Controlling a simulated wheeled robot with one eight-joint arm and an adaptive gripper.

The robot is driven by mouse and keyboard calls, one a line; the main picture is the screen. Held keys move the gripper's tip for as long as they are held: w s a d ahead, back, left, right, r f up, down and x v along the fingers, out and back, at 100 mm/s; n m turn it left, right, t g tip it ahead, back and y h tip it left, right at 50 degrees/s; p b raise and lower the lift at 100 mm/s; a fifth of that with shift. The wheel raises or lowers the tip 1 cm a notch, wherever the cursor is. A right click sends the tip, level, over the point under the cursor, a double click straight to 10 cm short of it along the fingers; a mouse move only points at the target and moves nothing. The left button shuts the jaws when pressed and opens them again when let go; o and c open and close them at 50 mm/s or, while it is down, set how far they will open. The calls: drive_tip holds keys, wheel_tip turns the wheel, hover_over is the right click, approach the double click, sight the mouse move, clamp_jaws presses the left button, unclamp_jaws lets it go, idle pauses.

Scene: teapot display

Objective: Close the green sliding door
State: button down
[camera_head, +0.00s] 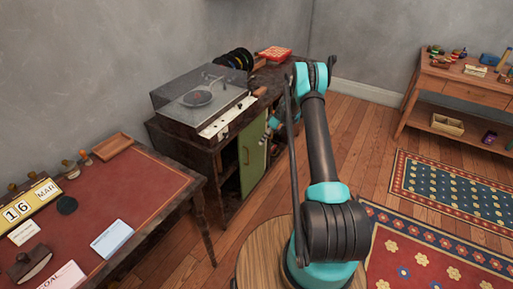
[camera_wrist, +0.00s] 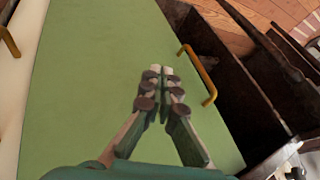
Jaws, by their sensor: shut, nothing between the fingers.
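The green sliding door (camera_head: 252,157) is at the right part of the dark cabinet's front. In the wrist view the door (camera_wrist: 90,80) fills much of the picture, with a brass-coloured handle (camera_wrist: 199,76) near its right edge. A dark open gap (camera_wrist: 225,75) lies beyond that edge. My gripper (camera_wrist: 160,72) is shut and empty, in front of the green panel, with its fingertips left of the handle. I cannot tell whether the tips touch the panel. In the head view my gripper is small and partly hidden by my arm beside the door.
A cream panel with another brass-coloured handle (camera_wrist: 8,42) shows at the wrist view's left edge. A record player (camera_head: 205,95) stands on the cabinet. A red-topped desk (camera_head: 110,200) is at left, a round wooden stool (camera_head: 262,255) in front. Bare wood floor lies between.

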approach(251, 157)
drive_tip(key=s+a+f, duration=0.3)
drive_tip(key=a+f, duration=0.1)
drive_tip(key=s+a, duration=0.2)
drive_tip(key=s, duration=0.1)
drive_tip(key=shift+s+f, duration=0.1)
drive_tip(key=shift+s, duration=0.25)
